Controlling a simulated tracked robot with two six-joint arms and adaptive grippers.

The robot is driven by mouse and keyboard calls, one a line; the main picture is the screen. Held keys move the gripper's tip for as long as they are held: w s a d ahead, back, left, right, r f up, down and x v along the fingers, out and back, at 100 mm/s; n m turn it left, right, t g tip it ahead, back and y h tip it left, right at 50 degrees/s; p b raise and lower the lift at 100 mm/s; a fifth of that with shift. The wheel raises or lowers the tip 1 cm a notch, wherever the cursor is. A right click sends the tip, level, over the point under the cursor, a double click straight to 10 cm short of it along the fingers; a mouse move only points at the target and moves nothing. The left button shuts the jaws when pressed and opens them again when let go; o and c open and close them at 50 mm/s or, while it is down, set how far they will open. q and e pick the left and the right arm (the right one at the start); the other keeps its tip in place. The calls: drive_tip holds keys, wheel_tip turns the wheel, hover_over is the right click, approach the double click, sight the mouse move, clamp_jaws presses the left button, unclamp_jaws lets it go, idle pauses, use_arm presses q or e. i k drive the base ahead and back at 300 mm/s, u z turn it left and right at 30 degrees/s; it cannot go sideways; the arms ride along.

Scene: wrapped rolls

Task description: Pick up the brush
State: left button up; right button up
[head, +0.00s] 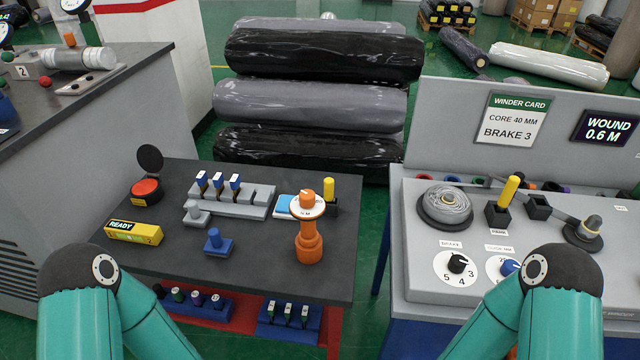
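Nothing in the head view is clearly recognisable as a brush. One candidate is a yellow-handled item (329,189) standing upright in a dark base at the right back of the dark table (270,262). It is partly hidden behind an orange tool (309,245) with a round white dial. A blue block with a raised knob (217,243) sits near the table's middle, and a similar grey one (195,214) sits behind it. Both of my arms show only their teal links and dark joints at the bottom. Neither gripper is in view.
A red button (146,190), a yellow READY box (134,232) and a grey rack (222,198) stand on the table. The grey winder console (440,290), with a yellow lever (510,189), is at right. Wrapped rolls (310,105) lie behind. The table's front right is clear.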

sight(329, 182)
drive_tip(key=u, duration=0.4)
drive_tip(key=i, duration=0.35)
drive_tip(key=z, duration=2.25)
drive_tip(key=k, duration=1.75)
drive_tip(key=u, duration=0.45)
drive_tip(key=i, duration=1)
drive_tip(key=u, duration=0.05)
